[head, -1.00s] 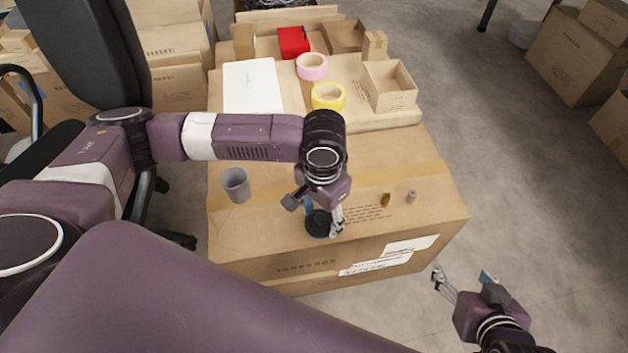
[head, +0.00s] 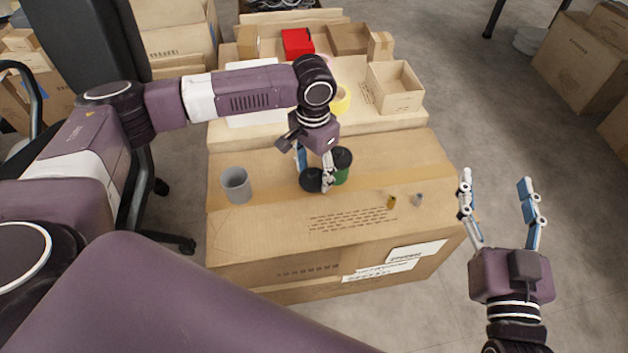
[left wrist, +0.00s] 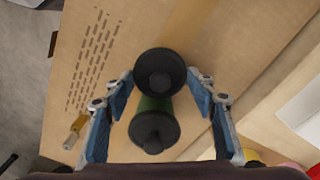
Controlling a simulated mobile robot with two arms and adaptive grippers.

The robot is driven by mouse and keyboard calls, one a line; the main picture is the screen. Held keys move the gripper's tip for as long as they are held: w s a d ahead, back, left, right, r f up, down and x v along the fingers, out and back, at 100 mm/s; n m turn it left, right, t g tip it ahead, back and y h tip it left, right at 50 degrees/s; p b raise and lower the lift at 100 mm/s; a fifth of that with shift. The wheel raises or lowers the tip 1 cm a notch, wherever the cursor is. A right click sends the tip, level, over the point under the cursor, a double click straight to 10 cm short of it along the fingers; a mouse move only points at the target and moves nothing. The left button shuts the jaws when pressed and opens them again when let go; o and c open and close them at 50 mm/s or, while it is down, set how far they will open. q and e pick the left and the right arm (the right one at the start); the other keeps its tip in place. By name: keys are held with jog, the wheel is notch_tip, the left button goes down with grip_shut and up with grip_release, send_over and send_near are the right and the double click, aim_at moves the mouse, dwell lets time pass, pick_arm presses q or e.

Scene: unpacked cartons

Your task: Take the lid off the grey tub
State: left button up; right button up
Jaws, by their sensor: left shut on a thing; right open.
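The grey tub (head: 236,186) stands upright on the large carton, left of my left gripper. Its top is open and I see into it. My left gripper (head: 316,182) is shut on a round black lid (head: 311,180), held above the carton; the lid (left wrist: 158,72) also shows between the fingertips in the left wrist view. A green tub (head: 342,174) with a black knobbed lid (head: 343,156) on it stands just right of that gripper, partly hidden by the fingers. My right gripper (head: 495,180) is open and empty, off the carton's right side.
The large carton (head: 270,240) has bare top around the grey tub.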

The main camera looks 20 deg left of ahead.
aim_at(314, 181)
pick_arm(q)
notch_tip(314, 181, down, 3)
jog(key=shift+f+b, duration=0.15)
jog(key=shift+b, duration=0.7)
pick_arm(e)
notch_tip(314, 181, up, 9)
jog(key=s+t+y, duration=0.1)
jog(key=s+t, duration=0.1)
jog(key=t, duration=0.2)
jog(key=shift+s+a+t+y, duration=0.15)
jog(key=shift+a+t+y, duration=0.15)
jog(key=shift+t+y, duration=0.1)
pick_arm(q)
jog(key=shift+f, duration=0.1)
jog(key=o, duration=1.3)
jog(key=shift+c, duration=0.2)
pick_arm(e)
jog(key=shift+w+f+g, duration=0.3)
jog(key=shift+f, duration=0.2)
jog(key=shift+s, duration=0.1)
